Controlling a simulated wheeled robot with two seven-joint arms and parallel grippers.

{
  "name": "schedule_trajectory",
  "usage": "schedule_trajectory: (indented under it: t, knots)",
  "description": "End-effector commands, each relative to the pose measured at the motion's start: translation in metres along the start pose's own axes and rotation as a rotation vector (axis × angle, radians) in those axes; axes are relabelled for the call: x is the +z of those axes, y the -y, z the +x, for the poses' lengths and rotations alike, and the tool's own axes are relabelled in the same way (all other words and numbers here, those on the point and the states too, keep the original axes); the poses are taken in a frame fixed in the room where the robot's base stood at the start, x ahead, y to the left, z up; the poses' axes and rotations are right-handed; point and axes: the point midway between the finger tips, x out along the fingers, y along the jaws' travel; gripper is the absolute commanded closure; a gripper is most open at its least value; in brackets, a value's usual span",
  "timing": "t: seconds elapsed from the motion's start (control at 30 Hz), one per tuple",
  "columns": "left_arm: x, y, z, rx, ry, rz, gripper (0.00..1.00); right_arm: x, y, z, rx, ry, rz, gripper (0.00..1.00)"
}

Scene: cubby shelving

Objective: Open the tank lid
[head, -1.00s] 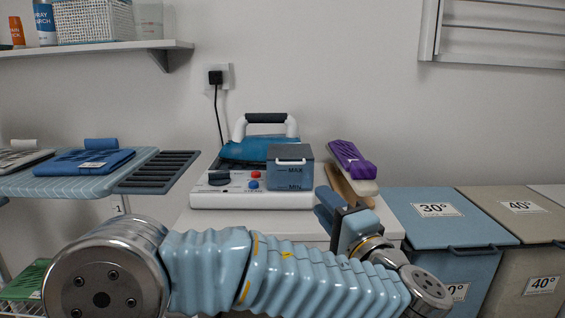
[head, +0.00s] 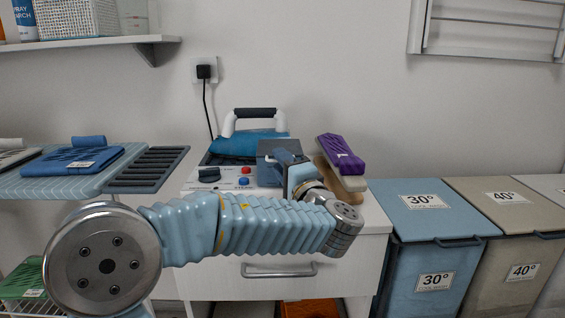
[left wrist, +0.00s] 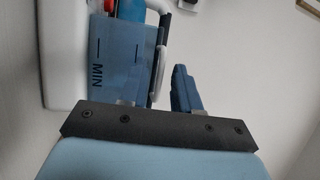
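The blue-grey tank (head: 266,149) sits at the right end of the white ironing station (head: 222,178), partly hidden by my left gripper (head: 288,160). Its lid looks closed. The left wrist view shows the tank front (left wrist: 110,62) turned sideways with a MIN mark, and the white lid handle (left wrist: 158,72) near its lid edge. My left gripper is open there: one blue finger (left wrist: 184,90) stands apart on the lid side of the handle, and the other is mostly hard to make out against the tank. Contact with the handle cannot be told. My right gripper is not in view.
An iron (head: 250,138) stands behind the tank. A purple-topped brush-like item (head: 340,155) lies close right of my gripper. Blue and beige bins (head: 428,212) stand at right. An ironing board (head: 75,180) is at left.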

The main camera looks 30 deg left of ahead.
Motion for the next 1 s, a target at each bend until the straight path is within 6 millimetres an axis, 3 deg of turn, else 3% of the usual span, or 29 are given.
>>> schedule_trajectory:
  t: [0.17, 0.4, 1.0]
  knots:
    - [-0.0001, -0.0003, -0.0001, 0.0, 0.0, 0.0, 0.69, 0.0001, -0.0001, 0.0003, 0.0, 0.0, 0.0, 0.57]
    - [-0.0002, -0.0003, -0.0004, 0.001, 0.0, 0.0, 1.0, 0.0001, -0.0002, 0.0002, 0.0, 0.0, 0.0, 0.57]
    - [-0.0003, -0.0007, -0.0007, 0.001, -0.001, 0.001, 1.0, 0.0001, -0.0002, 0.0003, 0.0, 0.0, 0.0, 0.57]
